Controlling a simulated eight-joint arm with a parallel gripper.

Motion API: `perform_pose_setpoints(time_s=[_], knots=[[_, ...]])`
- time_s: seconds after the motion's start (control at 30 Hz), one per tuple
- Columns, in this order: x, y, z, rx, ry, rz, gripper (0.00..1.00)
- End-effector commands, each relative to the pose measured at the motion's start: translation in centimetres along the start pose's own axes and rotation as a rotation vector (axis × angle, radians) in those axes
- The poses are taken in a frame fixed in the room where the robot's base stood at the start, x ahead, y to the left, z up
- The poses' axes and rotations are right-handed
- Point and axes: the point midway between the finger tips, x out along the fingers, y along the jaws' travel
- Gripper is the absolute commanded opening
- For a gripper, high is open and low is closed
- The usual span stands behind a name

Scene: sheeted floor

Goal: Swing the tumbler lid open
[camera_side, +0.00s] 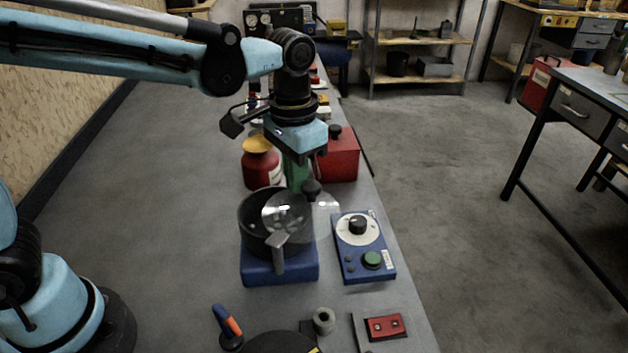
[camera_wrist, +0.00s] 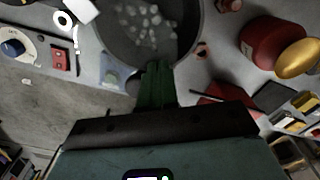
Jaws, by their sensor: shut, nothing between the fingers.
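The tumbler is a dark round drum (camera_side: 250,222) on a blue base (camera_side: 280,273). Its clear disc lid (camera_side: 328,203) sits off-centre, overhanging the drum's right side in the side view. A black knob (camera_side: 312,189) stands on the lid, and a grey bracket (camera_side: 279,241) is at the drum's front. In the wrist view the drum (camera_wrist: 190,45) shows pale stones inside. My gripper (camera_side: 298,186) has green fingers, shut and empty, pointing down at the drum's far side beside the knob. In the wrist view the fingertips (camera_wrist: 157,68) are near the drum rim; contact cannot be told.
A blue control box (camera_side: 365,265) with a dial stands right of the tumbler. A red jar with yellow lid (camera_side: 260,165) and a red box (camera_side: 340,158) stand behind. A screwdriver (camera_side: 228,322) and a grey ring (camera_side: 324,320) lie in front. Bench to the left is clear.

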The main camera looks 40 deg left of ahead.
Motion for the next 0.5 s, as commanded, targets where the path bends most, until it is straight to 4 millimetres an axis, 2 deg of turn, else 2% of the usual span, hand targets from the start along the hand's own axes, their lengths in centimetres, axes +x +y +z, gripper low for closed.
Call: perform_pose_setpoints(time_s=[0.23,0.5], knots=[[0.0,0.3,-0.2,0.000,0.000,0.000,0.00],[0.0,1.6,-1.0,0.001,0.000,0.000,0.00]])
